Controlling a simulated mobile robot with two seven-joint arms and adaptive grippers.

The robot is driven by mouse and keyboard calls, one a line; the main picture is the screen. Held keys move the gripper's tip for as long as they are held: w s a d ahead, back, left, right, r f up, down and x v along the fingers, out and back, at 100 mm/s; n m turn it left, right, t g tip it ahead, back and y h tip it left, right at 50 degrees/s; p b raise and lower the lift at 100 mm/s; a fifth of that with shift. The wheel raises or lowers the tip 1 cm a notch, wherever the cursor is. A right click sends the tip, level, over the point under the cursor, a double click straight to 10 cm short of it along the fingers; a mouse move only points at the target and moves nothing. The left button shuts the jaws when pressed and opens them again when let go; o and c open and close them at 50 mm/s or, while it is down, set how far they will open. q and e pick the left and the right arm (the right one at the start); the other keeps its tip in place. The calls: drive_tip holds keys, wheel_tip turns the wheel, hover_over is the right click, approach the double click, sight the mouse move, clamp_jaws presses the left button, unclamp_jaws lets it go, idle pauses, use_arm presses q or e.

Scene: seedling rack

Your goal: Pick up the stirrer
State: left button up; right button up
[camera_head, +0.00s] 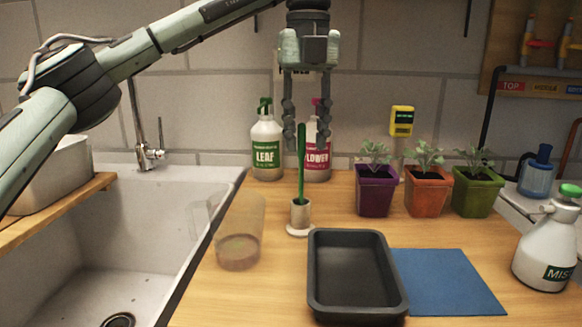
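The green stirrer (301,165) stands upright in a small pale holder (300,215) on the wooden counter, behind the black tray. My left gripper (305,132) points straight down above it with its two fingers apart. The stirrer's top shows between the fingertips in the picture, closer to the left finger. I see no finger touching it for certain, and the depth between them is hard to judge. The stirrer's lower end is hidden inside the holder. My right gripper is not in view.
A clear beaker (239,235) stands left of the holder, near the sink (150,235). The LEAF bottle (266,150) and FLOWER bottle (318,160) stand behind. The black tray (318,290), blue mat (450,283), purple pot (376,192) and mist sprayer (545,250) are rightward.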

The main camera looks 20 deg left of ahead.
sight(301, 175)
use_arm(q)
drive_tip(key=shift+w+a+f, duration=0.1)
drive_tip(key=shift+f, duration=0.05)
wheel_tip(301, 175, down, 3)
drive_tip(key=shift+r, duration=0.2)
drive_tip(key=f, duration=0.3)
drive_tip(key=shift+s+a+f, duration=0.25)
drive_tip(key=shift+a+f, duration=0.05)
drive_tip(key=shift+f, duration=0.6)
clamp_jaws()
